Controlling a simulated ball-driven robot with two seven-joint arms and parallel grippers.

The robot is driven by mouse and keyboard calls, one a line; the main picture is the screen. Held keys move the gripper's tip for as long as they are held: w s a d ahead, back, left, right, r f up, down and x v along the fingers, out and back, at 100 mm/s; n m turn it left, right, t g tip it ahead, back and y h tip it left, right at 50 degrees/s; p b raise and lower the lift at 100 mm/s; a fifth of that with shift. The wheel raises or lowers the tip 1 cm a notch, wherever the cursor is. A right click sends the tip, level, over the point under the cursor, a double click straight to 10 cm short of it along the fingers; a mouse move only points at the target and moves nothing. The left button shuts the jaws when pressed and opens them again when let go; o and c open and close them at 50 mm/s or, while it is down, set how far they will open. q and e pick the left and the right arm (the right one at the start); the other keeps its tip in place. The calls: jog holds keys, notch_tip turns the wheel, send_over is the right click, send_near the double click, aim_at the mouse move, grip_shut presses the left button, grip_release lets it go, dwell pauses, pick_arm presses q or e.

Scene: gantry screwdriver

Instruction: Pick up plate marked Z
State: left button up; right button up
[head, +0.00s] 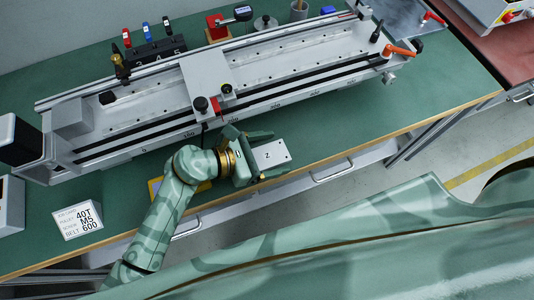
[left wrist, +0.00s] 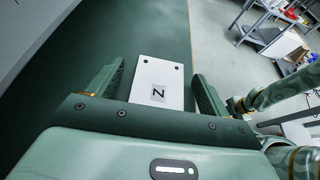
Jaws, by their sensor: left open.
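The plate marked Z (head: 273,155) is a small white plate with a dark Z label and dark holes near its end. It lies near the front edge of the green bench in the head view. My left gripper (head: 262,147) is open at the plate's left end. In the left wrist view the plate (left wrist: 158,80) sits between the two spread fingers of the left gripper (left wrist: 157,85), with a gap on each side. Whether the fingers are at plate height is hard to tell. My right gripper is not in view.
A long metal gantry rail (head: 230,85) fills the bench behind the plate. A job card (head: 78,220) stands at the left front. A yellow object (head: 156,188) is partly hidden under my left arm. The green bench (head: 440,95) is clear to the right of the plate.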

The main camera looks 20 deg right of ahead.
pick_arm(q)
jog(key=c, duration=1.2)
jog(key=shift+c, duration=0.2)
